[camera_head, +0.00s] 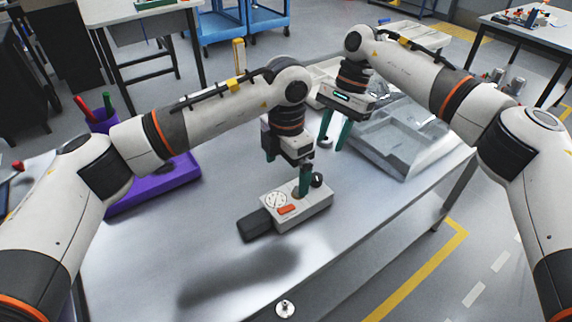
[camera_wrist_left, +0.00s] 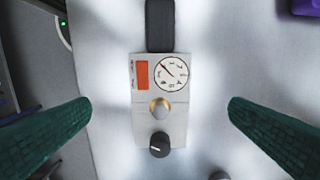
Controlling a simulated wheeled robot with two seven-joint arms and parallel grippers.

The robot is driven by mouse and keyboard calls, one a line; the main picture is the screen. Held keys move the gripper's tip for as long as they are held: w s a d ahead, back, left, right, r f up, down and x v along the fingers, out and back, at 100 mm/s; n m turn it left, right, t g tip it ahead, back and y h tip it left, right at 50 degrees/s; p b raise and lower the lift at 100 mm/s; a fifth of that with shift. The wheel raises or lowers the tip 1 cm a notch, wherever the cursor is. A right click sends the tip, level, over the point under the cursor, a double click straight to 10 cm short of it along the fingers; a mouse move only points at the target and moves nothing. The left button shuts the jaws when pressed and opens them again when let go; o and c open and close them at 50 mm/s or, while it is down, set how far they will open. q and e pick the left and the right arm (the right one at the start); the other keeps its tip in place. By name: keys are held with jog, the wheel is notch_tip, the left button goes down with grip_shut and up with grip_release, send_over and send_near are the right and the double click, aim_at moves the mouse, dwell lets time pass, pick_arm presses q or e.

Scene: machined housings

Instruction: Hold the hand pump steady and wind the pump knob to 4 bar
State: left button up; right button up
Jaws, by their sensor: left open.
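The hand pump (camera_head: 316,205) lies on the metal table, a pale box with a round dial, an orange label and a dark handle (camera_head: 256,225) at its left end. In the left wrist view the pump (camera_wrist_left: 146,124) shows the dial (camera_wrist_left: 171,73), a metallic button and the black pump knob (camera_wrist_left: 159,145) with a white line. The dial reading is too small to tell. My left gripper (camera_head: 289,172) is above the pump, its open green fingers (camera_wrist_left: 160,115) apart on either side, not touching it. My right gripper (camera_head: 335,137) is open and empty above the table, behind the pump.
A clear grey bin (camera_head: 400,165) stands right of my right gripper. A purple tray (camera_head: 150,200) and a purple cup (camera_head: 98,125) with red and green handles are at the left. The table in front of the pump is mostly clear, with its edge close by.

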aim_at(286, 200)
pick_arm(q)
notch_tip(286, 200, down, 12)
jog(key=shift+r, duration=0.1)
dwell(0.4)
jog(key=c, duration=1.2)
